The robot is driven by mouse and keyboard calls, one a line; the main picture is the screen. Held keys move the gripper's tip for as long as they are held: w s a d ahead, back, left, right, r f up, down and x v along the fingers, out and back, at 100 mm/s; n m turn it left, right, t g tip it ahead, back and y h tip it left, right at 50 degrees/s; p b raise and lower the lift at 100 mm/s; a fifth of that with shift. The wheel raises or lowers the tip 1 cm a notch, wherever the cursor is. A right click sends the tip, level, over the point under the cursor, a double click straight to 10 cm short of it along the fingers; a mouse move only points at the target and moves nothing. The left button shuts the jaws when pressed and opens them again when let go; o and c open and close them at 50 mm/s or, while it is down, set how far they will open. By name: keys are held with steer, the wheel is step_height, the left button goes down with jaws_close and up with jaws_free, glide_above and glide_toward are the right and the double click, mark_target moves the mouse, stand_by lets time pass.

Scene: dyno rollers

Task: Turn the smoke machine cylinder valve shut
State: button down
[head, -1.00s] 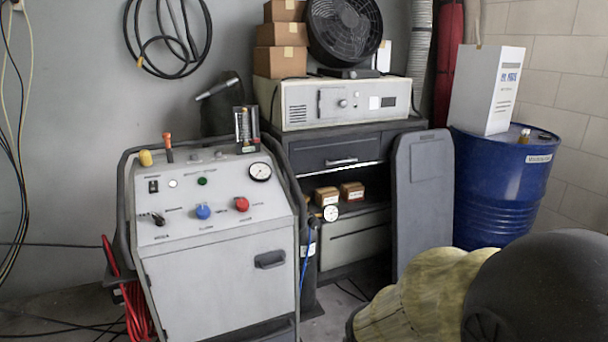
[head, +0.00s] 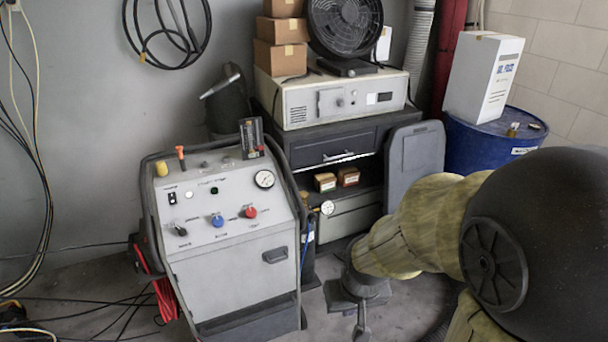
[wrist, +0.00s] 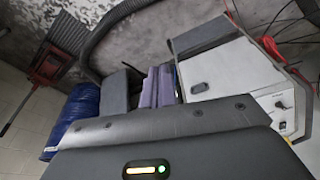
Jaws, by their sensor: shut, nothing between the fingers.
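The smoke machine (head: 235,285) is a grey cabinet with a sloped control panel; its white side also shows in the wrist view (wrist: 215,75). A slim dark cylinder (head: 308,262) stands close against its right side, with a blue hose and a small round gauge (head: 327,207) at its top. The valve at the cylinder top is too small and partly hidden to make out its setting. My gripper (head: 361,330) is shut and empty. It points down, low and to the right of the cylinder in the picture, apart from it. Its fingers do not show in the wrist view.
A dark shelf unit (head: 345,148) stands behind, and a grey board (head: 408,165) leans at its right. A blue drum (head: 470,150) is farther right. Black cables (head: 85,305) lie on the floor at left. Some bare floor shows around my gripper.

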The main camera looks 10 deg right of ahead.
steer(key=w+p+v, duration=0.2)
steer(key=p+v, duration=0.4)
steer(key=v, duration=0.2)
steer(key=shift+r+p, duration=0.35)
steer(key=shift+r, duration=0.05)
steer(key=shift+s, duration=0.1)
